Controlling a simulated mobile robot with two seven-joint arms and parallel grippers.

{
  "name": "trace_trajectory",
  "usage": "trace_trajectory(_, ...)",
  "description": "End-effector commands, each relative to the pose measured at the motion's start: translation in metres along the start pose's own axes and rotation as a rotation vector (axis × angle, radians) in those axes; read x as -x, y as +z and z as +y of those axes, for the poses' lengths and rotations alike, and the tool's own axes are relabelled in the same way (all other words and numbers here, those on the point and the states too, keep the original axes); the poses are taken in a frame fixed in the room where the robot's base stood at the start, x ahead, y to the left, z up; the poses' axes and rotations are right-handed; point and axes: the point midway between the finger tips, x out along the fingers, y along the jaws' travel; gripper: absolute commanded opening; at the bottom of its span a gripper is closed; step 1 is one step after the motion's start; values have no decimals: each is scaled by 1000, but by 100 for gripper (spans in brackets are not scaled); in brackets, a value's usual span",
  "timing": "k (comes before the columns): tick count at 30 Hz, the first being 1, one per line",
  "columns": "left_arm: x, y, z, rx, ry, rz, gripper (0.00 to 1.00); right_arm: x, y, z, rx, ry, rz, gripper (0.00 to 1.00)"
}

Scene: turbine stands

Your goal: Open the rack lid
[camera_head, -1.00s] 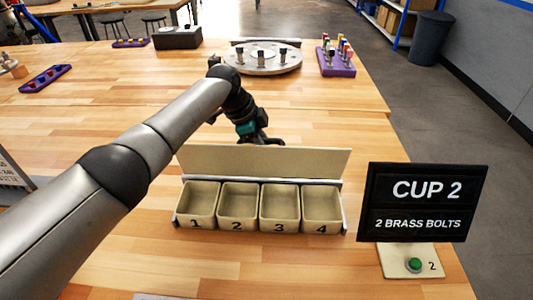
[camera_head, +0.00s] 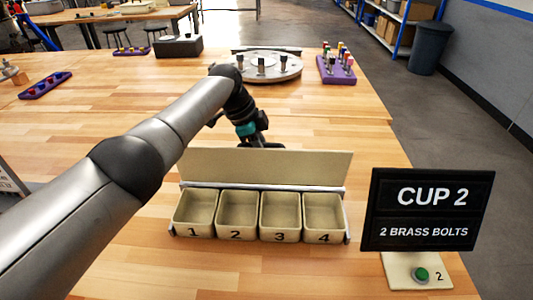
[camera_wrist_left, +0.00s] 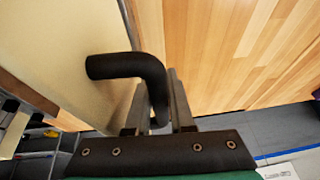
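The rack (camera_head: 345,236) stands on the near table with its four numbered cups uncovered. Its pale lid (camera_head: 300,166) is raised along the rack's back edge, inner face toward me. My left gripper (camera_head: 268,144) is behind the lid, its fingertips partly hidden by it. In the left wrist view, the black bent handle (camera_wrist_left: 125,66) stands out from the lid's pale outer face (camera_wrist_left: 70,45). The fingers of my left gripper (camera_wrist_left: 160,105) are on both sides of the handle and appear closed on it. My right gripper is not in view.
A sign (camera_head: 428,210) reading "CUP 2, 2 BRASS BOLTS" and a green button (camera_head: 421,274) stand right of the rack. Behind are a round turntable (camera_head: 262,70), a purple bolt holder (camera_head: 337,70) and a black box (camera_head: 178,46).

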Motion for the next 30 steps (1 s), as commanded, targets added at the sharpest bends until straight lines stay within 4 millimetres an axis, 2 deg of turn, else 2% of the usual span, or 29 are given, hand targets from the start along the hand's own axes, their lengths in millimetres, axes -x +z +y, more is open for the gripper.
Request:
trace_trajectory(3,-4,3,3,4,9,-4,32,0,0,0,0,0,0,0)
trace_trajectory(12,0,1,0,1,1,1,32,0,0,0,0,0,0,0)
trace_trajectory(16,8,1,0,1,-1,2,32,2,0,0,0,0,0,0)
trace_trajectory(20,28,0,-1,1,-3,2,32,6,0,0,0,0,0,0)
trace_trajectory(30,110,1,0,2,-1,0,32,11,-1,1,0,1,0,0)
